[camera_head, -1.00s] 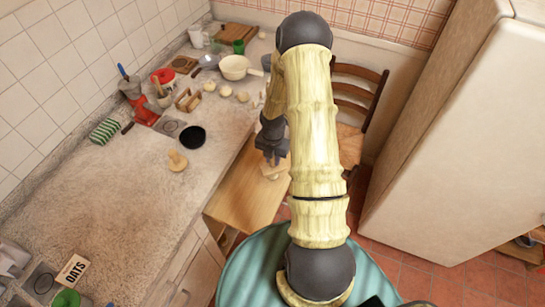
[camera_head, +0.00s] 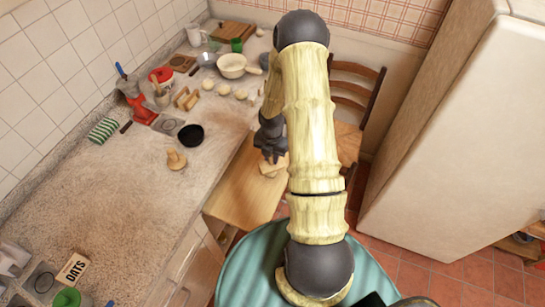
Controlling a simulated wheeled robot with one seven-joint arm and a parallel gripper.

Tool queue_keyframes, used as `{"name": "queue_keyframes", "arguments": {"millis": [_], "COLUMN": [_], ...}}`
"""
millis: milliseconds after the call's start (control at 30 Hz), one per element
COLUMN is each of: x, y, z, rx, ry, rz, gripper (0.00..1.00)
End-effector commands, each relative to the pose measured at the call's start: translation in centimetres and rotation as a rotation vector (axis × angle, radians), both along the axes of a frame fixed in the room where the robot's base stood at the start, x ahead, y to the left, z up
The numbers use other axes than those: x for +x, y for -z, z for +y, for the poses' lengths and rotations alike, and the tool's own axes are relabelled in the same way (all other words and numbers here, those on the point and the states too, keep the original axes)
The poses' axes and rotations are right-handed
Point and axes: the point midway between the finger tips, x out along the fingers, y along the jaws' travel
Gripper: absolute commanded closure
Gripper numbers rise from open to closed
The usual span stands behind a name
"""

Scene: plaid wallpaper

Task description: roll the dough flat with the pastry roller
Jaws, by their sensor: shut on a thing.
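My gripper (camera_head: 270,158) points down over the wooden pull-out board (camera_head: 240,192), beside the counter. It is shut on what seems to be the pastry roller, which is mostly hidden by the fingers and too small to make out. A pale, flattish piece that looks like the dough (camera_head: 272,169) lies on the board right under the fingertips. Its right side is partly covered by my arm. I cannot tell how flat it is or whether the roller touches it.
On the counter stand a small wooden knobbed tool (camera_head: 176,160), a black bowl (camera_head: 190,135), several pale balls (camera_head: 224,90), a white pan (camera_head: 231,66) and a red grinder (camera_head: 140,109). A chair (camera_head: 358,90) is behind my arm.

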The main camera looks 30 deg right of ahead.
Motion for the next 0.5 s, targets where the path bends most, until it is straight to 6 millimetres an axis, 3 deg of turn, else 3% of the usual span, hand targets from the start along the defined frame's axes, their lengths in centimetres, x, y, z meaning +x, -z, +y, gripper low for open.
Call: {"name": "queue_keyframes", "arguments": {"millis": [500], "x": [0.7], "y": [-0.08], "z": [-0.05], "rx": [0.002], "ry": [0.001], "rz": [0.003], "gripper": [1.0]}}
